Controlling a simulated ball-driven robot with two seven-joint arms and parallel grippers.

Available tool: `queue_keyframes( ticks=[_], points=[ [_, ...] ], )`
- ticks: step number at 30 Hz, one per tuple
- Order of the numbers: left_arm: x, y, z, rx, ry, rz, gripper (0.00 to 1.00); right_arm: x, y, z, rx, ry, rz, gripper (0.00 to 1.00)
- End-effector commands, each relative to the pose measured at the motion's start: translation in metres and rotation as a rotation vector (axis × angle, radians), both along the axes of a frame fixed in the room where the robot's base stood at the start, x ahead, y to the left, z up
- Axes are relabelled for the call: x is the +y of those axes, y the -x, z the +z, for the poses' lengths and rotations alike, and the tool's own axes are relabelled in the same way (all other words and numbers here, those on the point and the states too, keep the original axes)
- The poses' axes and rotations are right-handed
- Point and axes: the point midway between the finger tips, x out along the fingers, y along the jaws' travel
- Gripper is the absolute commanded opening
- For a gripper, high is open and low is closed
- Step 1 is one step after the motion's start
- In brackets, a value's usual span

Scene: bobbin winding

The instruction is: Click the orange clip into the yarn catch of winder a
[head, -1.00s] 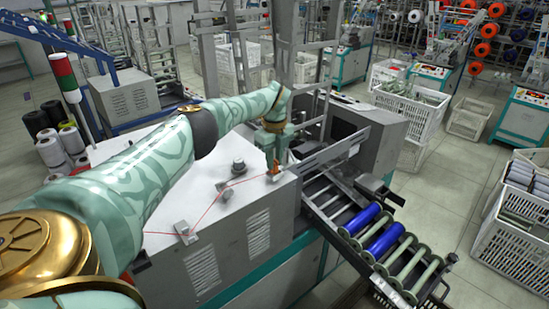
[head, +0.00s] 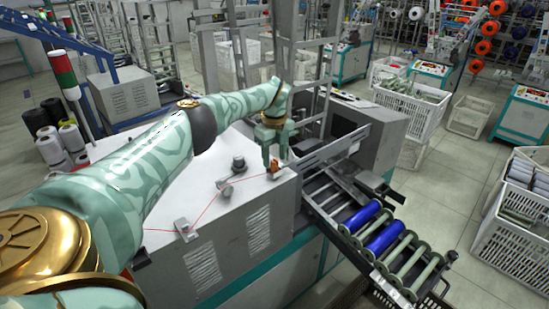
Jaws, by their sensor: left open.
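The small orange clip (head: 274,169) stands on the white top of winder a (head: 215,193), near its right rear edge, at a small grey fitting. The red yarn (head: 207,207) runs across the top from a metal bracket (head: 185,229), past a grey round knob, to the clip. My left gripper (head: 274,158) is open just above the clip, pointing down, with its fingertips close over it. I cannot tell whether they touch it. Whether the clip is fully seated in the catch is too small to see. My right gripper is not in view.
A roller rack (head: 398,269) with two blue bobbins (head: 381,236) slopes down from the winder's right side. A grey machine housing (head: 372,133) and metal posts stand behind the gripper. A signal tower (head: 66,74) stands at the left. White crates are on the floor at right.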

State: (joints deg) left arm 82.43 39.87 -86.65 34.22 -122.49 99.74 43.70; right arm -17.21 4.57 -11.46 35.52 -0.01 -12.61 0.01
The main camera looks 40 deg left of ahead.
Motion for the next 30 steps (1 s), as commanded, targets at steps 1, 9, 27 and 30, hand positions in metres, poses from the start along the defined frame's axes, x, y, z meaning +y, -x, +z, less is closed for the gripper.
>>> queue_keyframes(
  ticks=[1, 9, 27, 30],
  points=[
    [0.001, -0.001, 0.012, -0.004, -0.001, 0.000, 0.46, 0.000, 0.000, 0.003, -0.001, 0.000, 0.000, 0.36],
    [0.001, -0.001, 0.085, -0.005, -0.002, 0.000, 0.46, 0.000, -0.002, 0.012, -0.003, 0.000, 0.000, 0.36],
    [0.000, 0.000, 0.151, 0.000, 0.000, 0.000, 0.46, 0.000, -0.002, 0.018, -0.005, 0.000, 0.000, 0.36],
    [0.000, 0.000, 0.151, 0.000, 0.000, 0.000, 0.46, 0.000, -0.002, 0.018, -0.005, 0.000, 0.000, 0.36]
  ],
)
